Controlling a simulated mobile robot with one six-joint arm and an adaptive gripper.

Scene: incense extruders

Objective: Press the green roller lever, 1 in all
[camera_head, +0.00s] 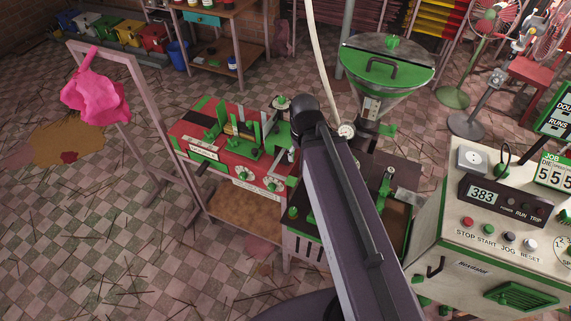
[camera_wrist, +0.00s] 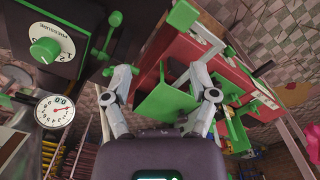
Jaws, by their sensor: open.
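My gripper (camera_wrist: 165,82) is open in the wrist view, with its two grey fingers apart. A green plate (camera_wrist: 166,102) shows between the fingers; I cannot tell whether they touch it. A green lever-like part with a rounded end (camera_wrist: 114,19) stands at the upper left of the fingers. I cannot tell for sure which green part is the roller lever. In the head view the red machine (camera_head: 199,151) carries several green brackets (camera_head: 247,134). My arm crosses in front of its right side and largely hides my gripper there.
A green dial knob (camera_wrist: 44,51) and a round gauge (camera_wrist: 54,111) are left of my gripper. A steel hopper with a green rim (camera_head: 388,62) stands behind my arm. A control box (camera_head: 485,245) is at right, a pink cloth on a frame (camera_head: 95,92) at left.

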